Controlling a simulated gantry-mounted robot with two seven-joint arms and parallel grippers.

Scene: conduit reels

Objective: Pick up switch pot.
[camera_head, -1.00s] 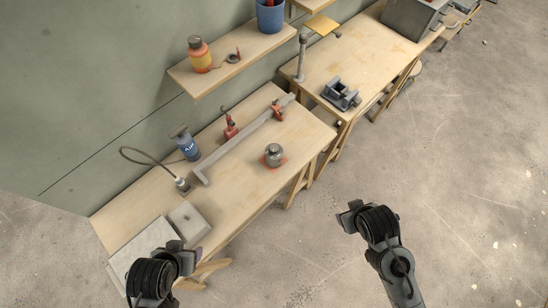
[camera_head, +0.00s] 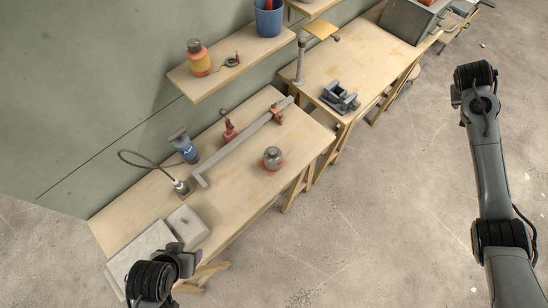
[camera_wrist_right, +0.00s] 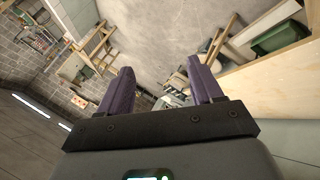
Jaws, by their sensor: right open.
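A small grey pot (camera_head: 272,156) with an orange-red base stands upright on the near workbench; it may be the switch pot, but the frames do not name it. In the head view my right arm is raised at the right, far from both pots. My left gripper (camera_head: 182,256) is low at the left, by the workbench's near corner; its jaw opening is not clear.
The near workbench (camera_head: 240,195) also holds a long grey bar (camera_head: 240,143), red clamps, a blue can (camera_head: 185,148), a hose and grey blocks. A second bench (camera_head: 385,50) carries a vise (camera_head: 340,97). The floor between the arms is clear.

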